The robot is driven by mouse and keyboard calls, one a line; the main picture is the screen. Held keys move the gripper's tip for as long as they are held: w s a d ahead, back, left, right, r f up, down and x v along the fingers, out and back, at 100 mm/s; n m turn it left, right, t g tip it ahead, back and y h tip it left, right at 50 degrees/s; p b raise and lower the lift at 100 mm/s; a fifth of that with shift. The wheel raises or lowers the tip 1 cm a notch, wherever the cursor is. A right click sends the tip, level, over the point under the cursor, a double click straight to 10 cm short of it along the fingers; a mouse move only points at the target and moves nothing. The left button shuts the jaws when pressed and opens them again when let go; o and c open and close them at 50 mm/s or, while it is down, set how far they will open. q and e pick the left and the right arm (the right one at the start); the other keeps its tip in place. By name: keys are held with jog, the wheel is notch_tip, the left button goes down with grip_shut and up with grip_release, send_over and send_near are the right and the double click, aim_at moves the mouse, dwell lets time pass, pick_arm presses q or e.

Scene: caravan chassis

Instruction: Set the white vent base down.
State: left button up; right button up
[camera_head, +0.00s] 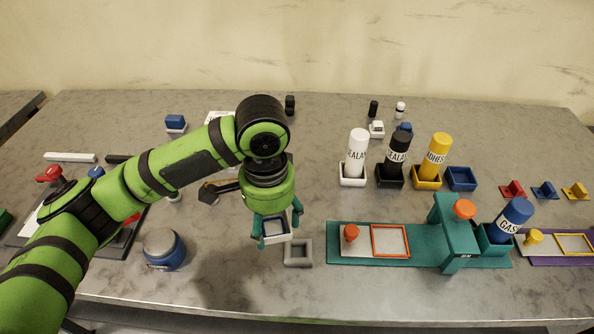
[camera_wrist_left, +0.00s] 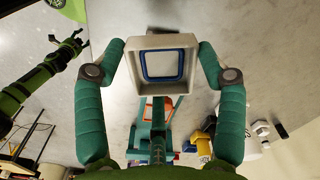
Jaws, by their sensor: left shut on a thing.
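The white vent base (camera_head: 275,229) is a square frame with a dark blue inner edge. My left gripper (camera_head: 277,228) is shut on it, one teal finger at each side. In the left wrist view the vent base (camera_wrist_left: 162,65) sits between the two fingertips (camera_wrist_left: 162,75). It is held above the table, just left of and slightly behind a grey square frame (camera_head: 298,262) in the head view. My right gripper (camera_wrist_left: 68,42) shows small and dark at the left of the wrist view, away from the vent base; its fingers are too small to judge.
A teal fixture (camera_head: 345,257) with an orange frame stands to the right. Behind it are white, black and yellow bottles (camera_head: 435,157) in trays, and an empty blue tray (camera_head: 461,179). A blue-grey round object (camera_head: 164,250) stands at left. The table's front centre (camera_head: 330,295) is clear.

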pick_arm(q)
jog(key=d+m, duration=0.3)
jog(key=d, duration=0.1)
jog(key=p, duration=0.2)
send_over(244, 250)
notch_tip(244, 250, down, 7)
jog(key=shift+d+f, duration=0.1)
jog(key=shift+f+p, duration=0.55)
jog(key=shift+f, duration=1.55)
pick_arm(e)
jog(key=shift+s+r, duration=0.2)
jog(key=shift+r, duration=1.2)
pick_arm(q)
jog(key=shift+f, duration=0.15)
jog(key=o, duration=1.4)
jog(key=shift+c, duration=0.2)
